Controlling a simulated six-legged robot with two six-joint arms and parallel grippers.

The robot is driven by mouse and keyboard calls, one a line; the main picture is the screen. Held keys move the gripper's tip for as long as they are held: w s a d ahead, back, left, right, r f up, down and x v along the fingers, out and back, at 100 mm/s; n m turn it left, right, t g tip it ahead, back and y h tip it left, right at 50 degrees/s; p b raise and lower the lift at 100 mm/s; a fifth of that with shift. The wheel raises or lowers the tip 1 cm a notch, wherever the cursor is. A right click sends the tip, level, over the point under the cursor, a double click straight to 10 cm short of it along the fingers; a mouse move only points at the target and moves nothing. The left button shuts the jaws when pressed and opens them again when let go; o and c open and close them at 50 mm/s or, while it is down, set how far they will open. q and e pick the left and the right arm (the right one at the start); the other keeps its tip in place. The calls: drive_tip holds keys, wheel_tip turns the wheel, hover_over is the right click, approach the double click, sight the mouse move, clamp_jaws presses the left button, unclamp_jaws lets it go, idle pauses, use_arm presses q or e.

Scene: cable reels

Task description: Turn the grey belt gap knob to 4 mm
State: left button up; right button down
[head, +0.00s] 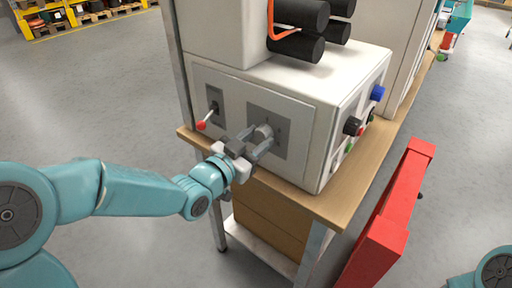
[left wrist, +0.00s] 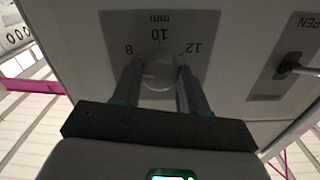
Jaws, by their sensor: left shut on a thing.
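The grey belt gap knob (head: 263,132) sits on a grey dial plate (head: 284,111) on the front of the white machine. In the left wrist view the knob (left wrist: 158,74) lies between the two fingers of my left gripper (left wrist: 158,82), and the plate (left wrist: 190,28) shows upside-down marks 8, 10 and 12 and "mm". The rest of the scale and the knob's pointer are hidden. My left gripper (head: 258,141) is shut on the knob in the head view. My right gripper is not in view; only a part of my right arm shows at the lower right.
A lever with a red tip (head: 202,125) is left of the dial plate. A blue knob (head: 377,92) and a red-and-black knob (head: 353,126) are on the machine's right side. Black rollers (head: 297,30) are above. A red panel (head: 388,220) stands right of the wooden bench (head: 345,195).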

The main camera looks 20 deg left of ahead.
use_arm(q)
drive_tip(key=n+b, duration=0.2)
drive_tip(key=n, duration=0.1)
drive_tip(key=shift+f, duration=0.25)
drive_tip(key=n+b, duration=0.1)
drive_tip(key=n, duration=0.1)
drive_tip(key=shift+d+n+b, duration=0.1)
drive_tip(key=shift+n+b, duration=0.2)
drive_tip(key=shift+b, duration=0.1)
drive_tip(key=n+b, duration=0.1)
drive_tip(key=n, duration=0.1)
drive_tip(key=shift+r+n, duration=0.1)
drive_tip(key=shift+n, duration=0.3)
drive_tip(key=n+b, duration=0.1)
drive_tip(key=n, duration=0.1)
drive_tip(key=shift+n, duration=0.3)
drive_tip(key=n, duration=0.4)
drive_tip(key=shift+r+b, duration=0.15)
drive_tip(key=shift+b, duration=0.25)
drive_tip(key=shift+n, duration=2.5)
drive_tip(key=o, duration=1.1)
drive_tip(key=shift+d, duration=0.1)
drive_tip(key=shift+c, duration=0.2)
